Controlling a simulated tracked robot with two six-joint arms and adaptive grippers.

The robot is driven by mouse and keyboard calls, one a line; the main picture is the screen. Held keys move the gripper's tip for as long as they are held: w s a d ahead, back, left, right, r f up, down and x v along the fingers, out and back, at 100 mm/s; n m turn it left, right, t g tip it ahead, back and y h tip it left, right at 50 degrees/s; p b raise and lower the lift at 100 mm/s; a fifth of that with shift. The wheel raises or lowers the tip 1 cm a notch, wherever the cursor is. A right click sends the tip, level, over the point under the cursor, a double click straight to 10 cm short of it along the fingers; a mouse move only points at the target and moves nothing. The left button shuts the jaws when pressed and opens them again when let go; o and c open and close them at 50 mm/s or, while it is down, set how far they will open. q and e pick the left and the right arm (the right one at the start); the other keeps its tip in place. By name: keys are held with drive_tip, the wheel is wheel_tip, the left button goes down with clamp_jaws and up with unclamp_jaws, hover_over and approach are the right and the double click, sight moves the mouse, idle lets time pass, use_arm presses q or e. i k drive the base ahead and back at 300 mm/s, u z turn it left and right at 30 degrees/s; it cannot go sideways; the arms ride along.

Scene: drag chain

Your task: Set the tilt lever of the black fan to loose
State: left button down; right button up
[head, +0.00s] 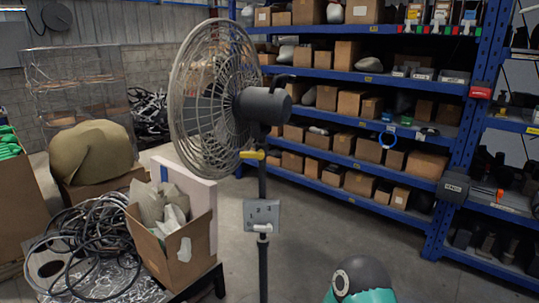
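The black fan stands upright in the middle of the head view, with a round wire cage (212,98) facing left and a dark motor housing (264,105) behind it. A small yellow lever (252,155) sticks out at the neck under the motor, roughly level, its end towards the cage. I take it for the tilt lever; whether it is loose or tight I cannot tell. A grey control box (262,215) sits on the pole (263,265) below. Neither of my grippers is in view; a teal and dark rounded part at the bottom edge looks like my arm.
Blue shelves (350,76) with cardboard boxes stand behind and to the right. At left, a low table holds an open carton (172,246) and coiled black cables (82,240), close to the pole. Grey floor (320,225) is clear right of the pole.

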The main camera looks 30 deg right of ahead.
sight(259, 155)
drive_tip(key=z, duration=0.35)
drive_tip(key=i, duration=0.75)
drive_tip(key=z, duration=0.6)
drive_tip(key=k, duration=0.85)
drive_tip(key=z, duration=0.2)
drive_tip(key=i, duration=0.85)
drive_tip(key=u, duration=0.1)
